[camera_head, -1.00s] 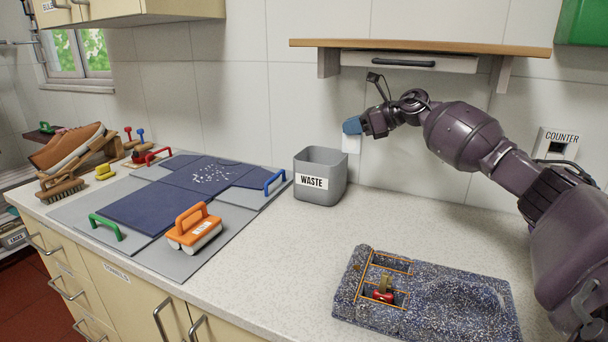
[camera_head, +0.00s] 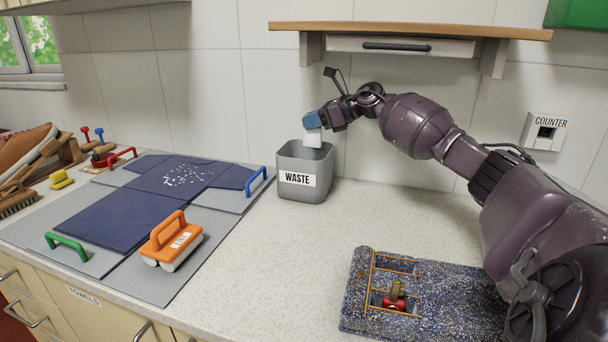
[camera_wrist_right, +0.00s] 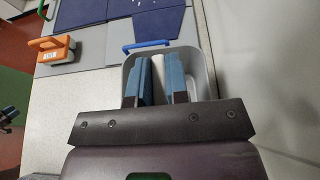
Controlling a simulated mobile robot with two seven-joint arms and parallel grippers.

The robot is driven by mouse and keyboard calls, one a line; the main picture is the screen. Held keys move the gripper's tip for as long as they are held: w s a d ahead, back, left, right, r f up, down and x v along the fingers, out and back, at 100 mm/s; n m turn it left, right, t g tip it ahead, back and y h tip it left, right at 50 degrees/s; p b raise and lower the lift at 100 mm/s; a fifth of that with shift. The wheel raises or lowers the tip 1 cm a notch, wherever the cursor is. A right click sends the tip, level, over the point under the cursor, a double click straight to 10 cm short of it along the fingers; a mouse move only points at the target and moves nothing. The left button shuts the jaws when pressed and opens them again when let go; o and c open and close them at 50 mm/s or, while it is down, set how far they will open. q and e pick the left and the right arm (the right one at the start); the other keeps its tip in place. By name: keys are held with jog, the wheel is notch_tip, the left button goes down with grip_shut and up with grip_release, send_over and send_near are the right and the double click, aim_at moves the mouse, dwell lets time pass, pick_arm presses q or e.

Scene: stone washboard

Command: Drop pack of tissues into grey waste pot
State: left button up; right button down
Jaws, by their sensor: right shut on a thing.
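The grey waste pot (camera_head: 305,186), labelled WASTE, stands upright on the counter near the back wall. My right gripper (camera_head: 313,122) is over its opening, with blue fingertips pointing down. It is shut on the white pack of tissues (camera_head: 312,139), whose lower end hangs at about the height of the pot's far rim. In the right wrist view, the pack (camera_wrist_right: 157,80) shows as a pale strip between the blue fingers (camera_wrist_right: 159,82), with the pot's rim (camera_wrist_right: 205,70) around them. The pot's floor is hidden. My left gripper is not in view.
Left of the pot lie grey and navy mats with a blue handle (camera_head: 257,180) and an orange-handled roller (camera_head: 172,241). A speckled stone board (camera_head: 440,288) lies at the front right. A wooden shelf (camera_head: 410,32) overhangs the wall behind. The counter between pot and board is clear.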

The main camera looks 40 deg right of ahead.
aim_at(312, 147)
notch_tip(312, 147, down, 3)
jog(key=shift+f, duration=0.3)
jog(key=c, duration=1.3)
grip_release()
jog(key=shift+o, duration=1.3)
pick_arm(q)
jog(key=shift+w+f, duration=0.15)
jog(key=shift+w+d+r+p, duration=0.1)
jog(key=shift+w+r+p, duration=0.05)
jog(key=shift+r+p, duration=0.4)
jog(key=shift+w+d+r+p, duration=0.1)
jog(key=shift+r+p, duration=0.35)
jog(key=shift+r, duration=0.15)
pick_arm(e)
jog(key=v, duration=1)
jog(key=shift+s+d, duration=0.2)
jog(key=shift+s, duration=0.1)
